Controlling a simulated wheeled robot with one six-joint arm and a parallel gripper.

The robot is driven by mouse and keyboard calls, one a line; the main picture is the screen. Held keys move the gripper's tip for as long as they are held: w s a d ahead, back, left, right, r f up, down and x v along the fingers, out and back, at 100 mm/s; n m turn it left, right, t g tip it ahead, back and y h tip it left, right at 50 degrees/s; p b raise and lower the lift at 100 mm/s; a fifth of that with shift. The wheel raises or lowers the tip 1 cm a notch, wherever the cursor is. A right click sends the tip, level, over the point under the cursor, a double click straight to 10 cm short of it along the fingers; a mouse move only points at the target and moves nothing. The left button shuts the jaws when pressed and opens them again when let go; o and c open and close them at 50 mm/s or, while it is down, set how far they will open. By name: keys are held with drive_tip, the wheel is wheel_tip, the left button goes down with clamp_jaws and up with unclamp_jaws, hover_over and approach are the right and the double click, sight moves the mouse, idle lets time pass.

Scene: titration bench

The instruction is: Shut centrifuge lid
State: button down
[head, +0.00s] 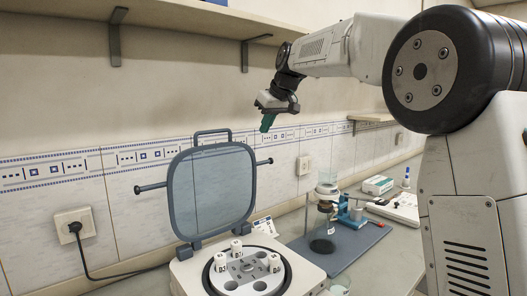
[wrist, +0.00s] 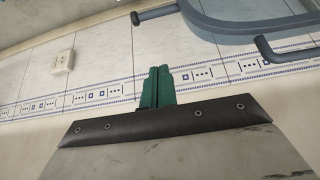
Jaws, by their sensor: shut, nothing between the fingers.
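The centrifuge (head: 205,272) stands on the bench at the lower middle of the head view. Its lid (head: 212,190) is a bluish see-through panel in a dark frame, standing upright and open, with a handle (head: 212,132) on top and a knobbed bar out to each side. Part of the lid frame also shows at the top right of the wrist view (wrist: 245,30). My gripper (head: 267,122), with green fingers, is up and to the right of the lid, apart from it. In the wrist view the fingers (wrist: 158,72) are together with nothing between them.
White-capped tubes (head: 236,247) sit in the rotor inside the centrifuge. To its right are a glass apparatus (head: 327,205), a blue-grey mat (head: 350,245) and a small box (head: 378,185). A shelf (head: 180,20) with brackets hangs above on the wall.

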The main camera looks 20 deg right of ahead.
sight(255, 150)
drive_tip(key=x, duration=1)
drive_tip(key=s, duration=0.1)
drive_tip(key=s+d, duration=0.1)
drive_tip(key=s, duration=0.1)
drive_tip(key=shift+s+d+f, duration=0.2)
drive_tip(key=shift+d+f, duration=0.05)
drive_tip(key=shift+f, duration=0.15)
drive_tip(key=shift+s, duration=0.1)
